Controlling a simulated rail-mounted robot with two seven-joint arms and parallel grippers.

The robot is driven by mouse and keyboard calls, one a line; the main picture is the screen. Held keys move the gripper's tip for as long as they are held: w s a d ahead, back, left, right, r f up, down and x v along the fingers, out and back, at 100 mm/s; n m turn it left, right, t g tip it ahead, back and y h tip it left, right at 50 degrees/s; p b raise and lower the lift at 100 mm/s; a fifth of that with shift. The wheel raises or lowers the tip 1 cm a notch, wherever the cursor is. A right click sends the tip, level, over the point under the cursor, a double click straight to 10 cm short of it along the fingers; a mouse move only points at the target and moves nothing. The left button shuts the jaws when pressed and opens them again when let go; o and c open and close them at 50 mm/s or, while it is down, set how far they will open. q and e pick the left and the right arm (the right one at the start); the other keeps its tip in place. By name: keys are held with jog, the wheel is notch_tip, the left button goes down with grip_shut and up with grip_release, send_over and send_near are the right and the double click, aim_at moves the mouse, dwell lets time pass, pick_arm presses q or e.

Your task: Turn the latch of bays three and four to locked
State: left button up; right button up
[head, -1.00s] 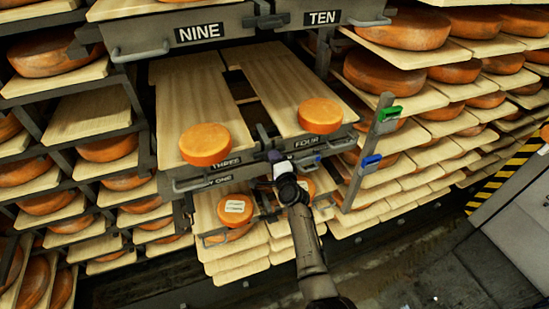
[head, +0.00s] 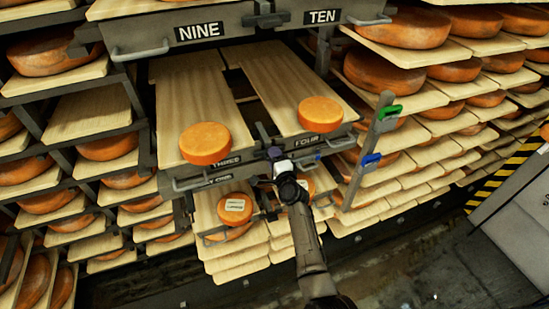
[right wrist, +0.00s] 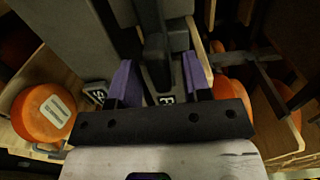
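The carriage front carries the labels THREE (head: 222,161) and FOUR (head: 305,140). A dark latch lever (head: 263,132) stands between the two bays. My right gripper (head: 272,150) reaches up to it from below. In the right wrist view, its two purple fingertips (right wrist: 160,77) are spread. The dark latch bar (right wrist: 155,50) lies between them, with a visible gap on each side. An orange cheese wheel (head: 205,145) sits on the board of bay three, and another (head: 320,114) on that of bay four. My left gripper is not in view.
Bays nine (head: 198,32) and ten (head: 323,17) hang above. A post with a green handle (head: 390,112) and a blue handle (head: 371,159) stands on the right. Below are more boards and a labelled cheese wheel (head: 235,209). Loaded racks flank both sides.

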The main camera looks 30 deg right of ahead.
jog(key=s+a+p, duration=0.1)
jog(key=s+p, duration=0.5)
jog(key=s, duration=0.7)
jog(key=shift+s+a, duration=0.35)
